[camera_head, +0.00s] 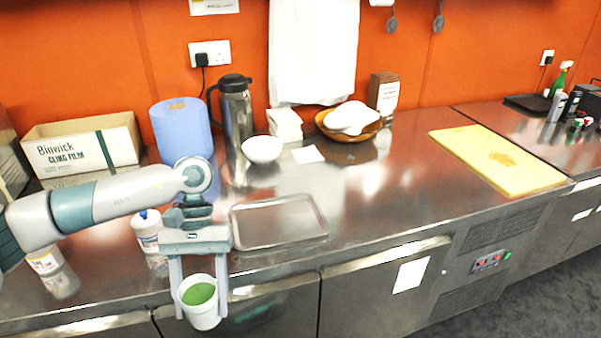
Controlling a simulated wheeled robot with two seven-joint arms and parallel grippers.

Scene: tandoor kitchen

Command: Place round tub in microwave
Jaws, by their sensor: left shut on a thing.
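A round white tub (203,313) with green contents shows at the bottom of the head view. My left gripper (200,297) points downward and is shut on the tub, with one finger on each side of it. The tub is upright, in front of the counter's front edge. My right gripper is not in view. No microwave can be made out in this view.
The counter's middle is clear.

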